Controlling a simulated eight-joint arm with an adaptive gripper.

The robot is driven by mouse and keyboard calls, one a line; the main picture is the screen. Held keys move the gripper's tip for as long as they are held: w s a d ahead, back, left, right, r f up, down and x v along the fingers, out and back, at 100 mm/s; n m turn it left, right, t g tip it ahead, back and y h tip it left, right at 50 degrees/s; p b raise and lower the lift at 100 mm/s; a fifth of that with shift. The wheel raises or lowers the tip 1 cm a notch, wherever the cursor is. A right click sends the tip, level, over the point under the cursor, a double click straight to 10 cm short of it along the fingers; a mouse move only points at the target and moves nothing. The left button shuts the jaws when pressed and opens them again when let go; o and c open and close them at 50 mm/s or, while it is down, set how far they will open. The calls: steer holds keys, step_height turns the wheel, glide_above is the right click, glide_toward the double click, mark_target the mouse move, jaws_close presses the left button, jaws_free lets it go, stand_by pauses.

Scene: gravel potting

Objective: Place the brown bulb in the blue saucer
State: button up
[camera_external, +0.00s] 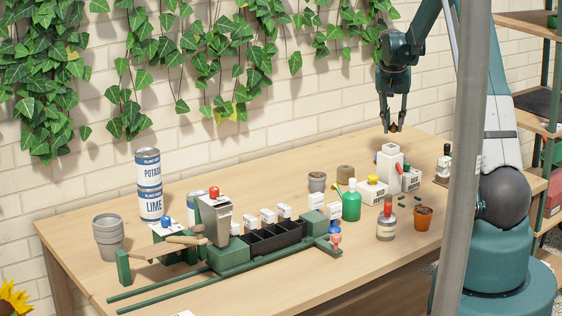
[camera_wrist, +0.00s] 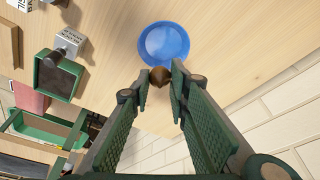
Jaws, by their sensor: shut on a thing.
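My gripper (camera_external: 394,124) hangs above the back right part of the table, pointing down. It is shut on the brown bulb (camera_wrist: 160,76), which sits between the fingertips in the wrist view. The bulb is a small brown tip (camera_external: 393,129) in the external view, clear of the table. The blue saucer (camera_wrist: 163,36) is round and shallow and lies on the table just beyond the fingertips in the wrist view. The bulb overlaps its near rim there. I see nothing in the saucer's visible part. I cannot make out the saucer in the external view.
A white upright dispenser (camera_external: 389,162) stands on the table below my gripper. A green rack with black trays (camera_external: 268,240) fills the middle. The brick wall is close behind.

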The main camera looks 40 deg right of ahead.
steer(key=shift+w, duration=0.5)
steer(key=shift+f, duration=0.1)
steer(key=shift+f+b, duration=1.55)
steer(key=shift+f, duration=3.25)
steer(key=o, duration=0.9)
steer(key=shift+c, duration=0.2)
steer(key=shift+r, duration=0.1)
steer(key=shift+r+p, duration=1.1)
steer(key=shift+r, duration=2.3)
